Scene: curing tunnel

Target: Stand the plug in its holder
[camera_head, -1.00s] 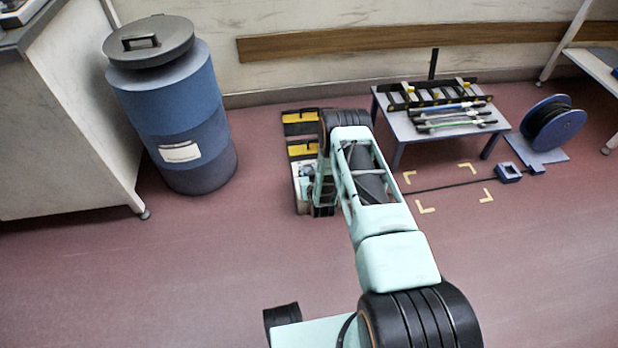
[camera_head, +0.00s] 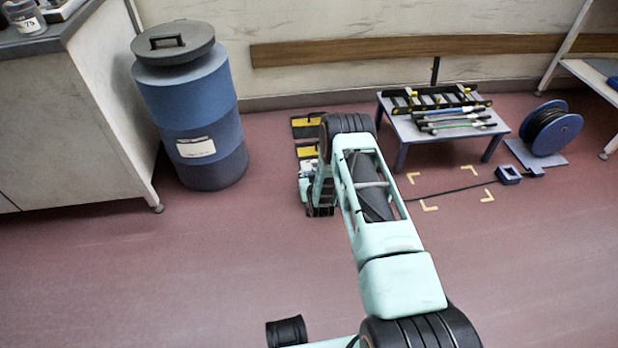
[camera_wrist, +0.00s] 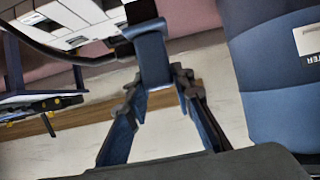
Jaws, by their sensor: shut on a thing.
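A blue block-shaped plug (camera_wrist: 153,58) is pinched between the two dark fingertips of my gripper (camera_wrist: 158,84) in the wrist view. A black cable (camera_wrist: 45,48) curves to the left beside it; their exact join is unclear. In the head view my arm hides the plug and fingertips, and the cable (camera_head: 450,190) runs across the floor toward the arm. A blue square piece with an opening (camera_head: 508,174) sits on the floor along the cable. I cannot tell for sure which thing is the holder.
A blue lidded barrel (camera_head: 192,110) stands left of my arm. A low table (camera_head: 398,123) with a black rack and rods is at the back, beside a cable reel (camera_head: 550,128). Yellow corner marks (camera_head: 429,208) and black-yellow pieces (camera_head: 307,126) lie on the floor.

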